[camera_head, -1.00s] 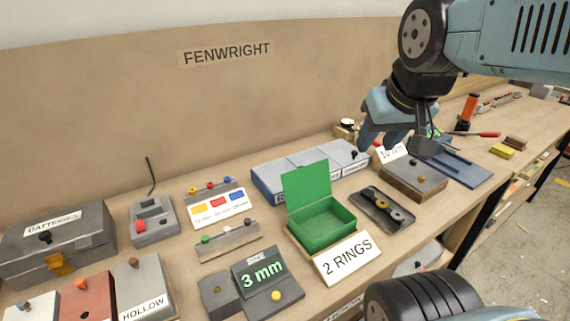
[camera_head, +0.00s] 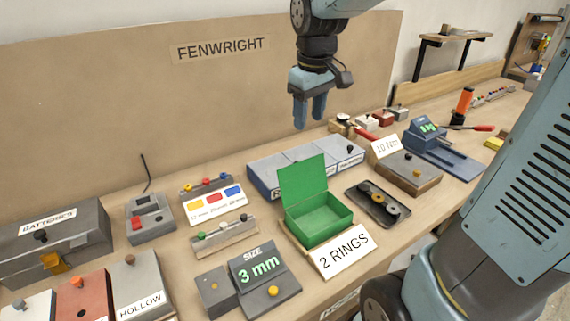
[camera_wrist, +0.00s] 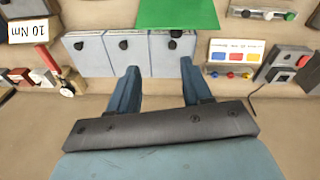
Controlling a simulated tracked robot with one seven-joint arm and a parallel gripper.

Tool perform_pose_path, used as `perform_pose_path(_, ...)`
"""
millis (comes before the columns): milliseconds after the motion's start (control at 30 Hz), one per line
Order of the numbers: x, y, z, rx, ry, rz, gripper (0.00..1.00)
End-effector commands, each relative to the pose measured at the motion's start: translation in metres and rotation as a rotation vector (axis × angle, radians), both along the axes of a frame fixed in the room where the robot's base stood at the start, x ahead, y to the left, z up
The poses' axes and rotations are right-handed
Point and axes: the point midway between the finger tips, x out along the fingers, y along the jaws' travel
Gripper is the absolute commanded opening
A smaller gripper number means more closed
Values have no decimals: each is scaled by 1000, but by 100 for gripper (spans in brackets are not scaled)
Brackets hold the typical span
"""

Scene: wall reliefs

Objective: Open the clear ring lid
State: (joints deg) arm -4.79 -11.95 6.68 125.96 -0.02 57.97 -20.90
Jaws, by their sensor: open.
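A long blue-grey box (camera_head: 262,178) with three pale lid panels stands at the back of the bench, partly hidden by a green box's raised lid. In the wrist view the three panels (camera_wrist: 152,58) show, each with a black knob (camera_wrist: 123,45). I cannot tell which panel is the clear ring lid, as the front labels are small and partly covered. My gripper (camera_head: 309,122) is open and empty, pointing down above and behind this box. In the wrist view my gripper (camera_wrist: 160,68) has its fingers spread near the middle and end panels, with nothing between them.
The open green box (camera_head: 322,222) with its upright lid stands in front of the blue-grey box, behind a "2 RINGS" card (camera_head: 345,252). A dark tray with rings (camera_head: 378,204) lies to its right. A fawn back panel (camera_head: 120,100) rises behind the bench.

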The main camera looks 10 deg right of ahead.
Motion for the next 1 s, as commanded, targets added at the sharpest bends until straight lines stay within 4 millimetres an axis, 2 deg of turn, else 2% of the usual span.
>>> perform_pose_path(100,23,17,-15,-11,57,87,49)
perform_pose_path(200,37,28,-25,-15,94,147,49)
perform_pose_path(400,53,42,-38,-19,134,215,49)
perform_pose_path(667,55,44,-57,-19,143,228,49)
perform_pose_path(1000,54,44,-115,-19,144,226,49)
